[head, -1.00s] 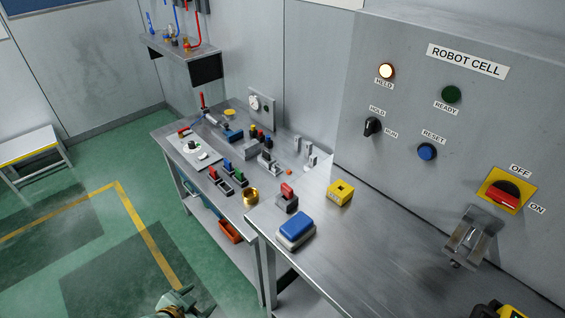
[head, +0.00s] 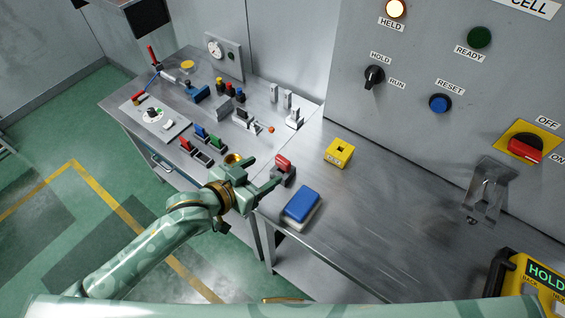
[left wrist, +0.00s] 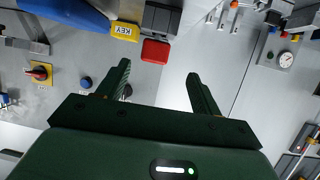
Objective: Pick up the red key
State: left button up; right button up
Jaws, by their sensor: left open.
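The red key (head: 283,161) stands in a dark grey holder (head: 289,178) near the left end of the front bench. In the left wrist view the red key (left wrist: 155,51) shows as a red block against the dark holder (left wrist: 160,19), with a yellow KEY label (left wrist: 125,30) beside it. My left gripper (head: 265,172) is open and empty, just left of the key. In the left wrist view the fingertips (left wrist: 159,69) lie either side of the key's line, with the key beyond them; I see no contact. My right gripper is not in view.
A blue-topped block (head: 302,205) sits close in front of the holder. A yellow slotted block (head: 339,153) stands to the right. A brass cup (head: 233,159) is partly behind my gripper. The control panel (head: 420,70) rises behind.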

aim_at(280, 165)
pick_arm(q)
jog(key=x, duration=0.2)
jog(key=shift+w+d+f, duration=0.2)
jog(key=shift+w+f, duration=0.05)
jog(key=shift+w, duration=0.05)
jog(key=x, duration=0.1)
jog(key=b+x, duration=0.1)
jog(key=x, duration=0.1)
jog(key=b+x, duration=0.1)
jog(key=x, duration=0.1)
jog(key=shift+s+d+f, duration=0.2)
jog(key=shift+d+f, duration=0.05)
jog(key=shift+d, duration=0.25)
jog(key=c, duration=1.1)
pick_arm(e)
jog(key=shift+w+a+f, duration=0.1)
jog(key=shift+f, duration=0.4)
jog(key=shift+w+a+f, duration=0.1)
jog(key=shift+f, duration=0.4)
